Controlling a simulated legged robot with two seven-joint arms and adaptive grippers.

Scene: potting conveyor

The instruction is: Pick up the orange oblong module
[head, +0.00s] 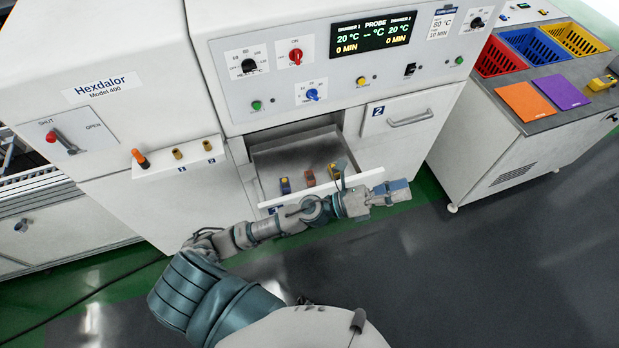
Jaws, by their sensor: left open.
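Drawer 1 (262,187) of the white machine is pulled open. Three small modules stand in a row near its front: a blue one (285,186), an orange one (310,178) in the middle and a yellow one (334,172) at the right. The orange module looks oblong, but it is small in the picture. My left arm crosses in front of the drawer. My left gripper (394,192) is open and empty, out past the drawer's right end and apart from the modules. My right gripper is not in view.
Drawer 2 (410,121) is shut, with a handle. A small shelf (180,155) on the left carries an orange-topped plug (140,158). A side cart at the right holds red, blue and yellow baskets (497,58) and orange (526,101) and purple (562,92) plates. The grey floor is clear.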

